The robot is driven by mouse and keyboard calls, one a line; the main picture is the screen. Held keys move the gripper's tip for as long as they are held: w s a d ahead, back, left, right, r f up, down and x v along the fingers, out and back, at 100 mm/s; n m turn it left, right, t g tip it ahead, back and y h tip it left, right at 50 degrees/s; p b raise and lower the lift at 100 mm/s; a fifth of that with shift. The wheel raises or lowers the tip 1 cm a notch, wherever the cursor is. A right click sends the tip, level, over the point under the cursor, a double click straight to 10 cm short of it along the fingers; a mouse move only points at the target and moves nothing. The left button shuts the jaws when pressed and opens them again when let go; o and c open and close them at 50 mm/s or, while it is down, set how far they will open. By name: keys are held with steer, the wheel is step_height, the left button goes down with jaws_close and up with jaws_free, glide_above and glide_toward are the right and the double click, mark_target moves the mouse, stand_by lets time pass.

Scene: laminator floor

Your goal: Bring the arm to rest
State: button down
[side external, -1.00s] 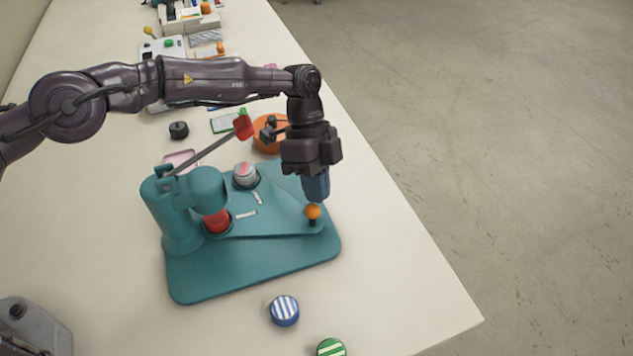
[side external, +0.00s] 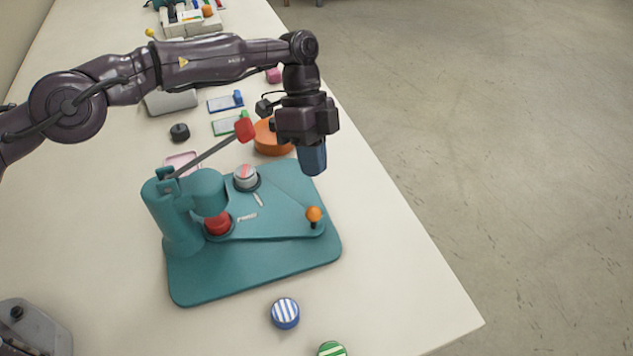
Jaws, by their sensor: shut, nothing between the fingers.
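My gripper (side external: 313,170) points down with its blue fingers shut and nothing between them. It hangs in the air above the right edge of the teal press (side external: 250,268), clear of the orange knob (side external: 313,214) on the press's swing plate. My arm reaches in from the left and bends down at the wrist. The press has a red-tipped lever (side external: 244,130) raised up to the right. A red die (side external: 217,223) sits under the press head, and a round piece with a pink-and-white top (side external: 246,176) sits in the other holder.
A blue-striped disc (side external: 285,312) and a green-striped disc (side external: 332,349) lie in front of the press. An orange bowl (side external: 272,139) stands behind it, close to my gripper. A black knob (side external: 179,132) and a grey container (side external: 30,328) are at left. The table's right edge is near.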

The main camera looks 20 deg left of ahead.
steer(key=a+r+n+t+y, duration=0.1)
steer(key=a+r+n+t, duration=0.2)
steer(key=r, duration=1.4)
steer(key=s+a+r+n+t+y, duration=0.1)
steer(key=s+a+r+n+t, duration=0.1)
steer(key=s+a+r+n, duration=0.45)
steer(key=s+a+r+n+t+y, duration=0.1)
steer(key=s+a+r+n+t, duration=0.15)
steer(key=s+a, duration=0.35)
steer(key=s+a+r+n+t, duration=0.1)
steer(key=s+a+r+n, duration=0.1)
steer(key=s+a+r, duration=0.35)
steer(key=s+a+f+n+t, duration=0.1)
steer(key=s+a+f+n, duration=0.4)
steer(key=s, duration=0.6)
step_height(320, 180, down, 2)
steer(key=shift+s+a+y, duration=0.25)
steer(key=shift+a+y, duration=0.15)
steer(key=shift+a, duration=0.65)
